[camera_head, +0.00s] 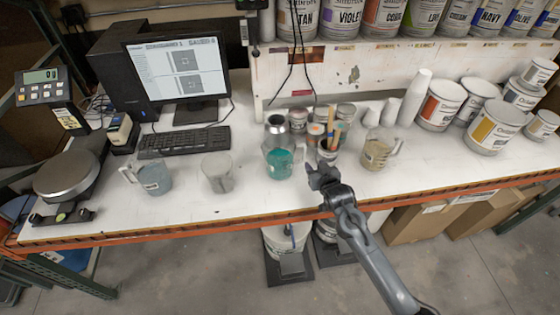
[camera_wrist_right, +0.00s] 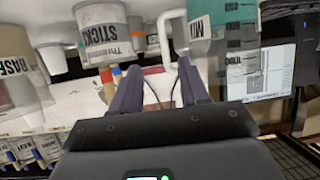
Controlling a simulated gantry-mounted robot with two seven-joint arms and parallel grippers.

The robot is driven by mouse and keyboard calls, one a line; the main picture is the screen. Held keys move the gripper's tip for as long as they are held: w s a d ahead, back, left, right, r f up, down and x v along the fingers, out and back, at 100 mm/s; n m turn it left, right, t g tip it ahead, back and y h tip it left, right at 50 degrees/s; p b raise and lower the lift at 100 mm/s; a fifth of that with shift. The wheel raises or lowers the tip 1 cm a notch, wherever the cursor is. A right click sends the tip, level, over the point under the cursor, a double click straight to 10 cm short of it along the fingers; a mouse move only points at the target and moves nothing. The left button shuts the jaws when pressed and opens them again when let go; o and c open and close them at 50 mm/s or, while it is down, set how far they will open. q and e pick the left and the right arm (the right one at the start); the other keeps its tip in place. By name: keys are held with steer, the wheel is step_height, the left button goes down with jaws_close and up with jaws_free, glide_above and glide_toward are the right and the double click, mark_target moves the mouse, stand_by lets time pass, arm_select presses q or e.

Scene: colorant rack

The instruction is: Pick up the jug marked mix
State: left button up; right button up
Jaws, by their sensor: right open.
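The jug marked mix (camera_head: 279,160) is a clear jug with teal liquid, standing on the bench left of the stick holder. In the right wrist view, which looks upside down, its MIX label (camera_wrist_right: 198,27) shows, and its pale handle reaches toward the gap ahead of my fingers. My right gripper (camera_head: 322,178) is open and empty, right of the jug near the bench's front edge. Its two fingers (camera_wrist_right: 158,78) are apart in the wrist view. It appears apart from the jug. My left gripper is not in view.
The stick holder (camera_wrist_right: 100,36) stands close to the right gripper. A jug marked base (camera_head: 378,152) stands to the right. A cloudy cup (camera_head: 217,173) and another jug (camera_head: 154,178) stand left. The scale (camera_head: 68,174), keyboard (camera_head: 184,142) and paint cans (camera_head: 440,104) flank the work area.

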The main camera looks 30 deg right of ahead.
mark_target(305, 152)
steer(key=shift+w+a+r+x, duration=0.1)
steer(key=shift+r+x, duration=0.05)
steer(key=shift+x, duration=1.7)
steer(key=shift+w+a+r+x, duration=0.1)
steer(key=shift+r+x, duration=0.05)
steer(key=shift+x, duration=1.7)
steer(key=shift+w+a+r+x, duration=0.1)
steer(key=shift+r+x, duration=0.1)
steer(key=shift+x, duration=1.65)
steer(key=shift+c, duration=0.2)
jaws_close()
steer(key=shift+r, duration=0.15)
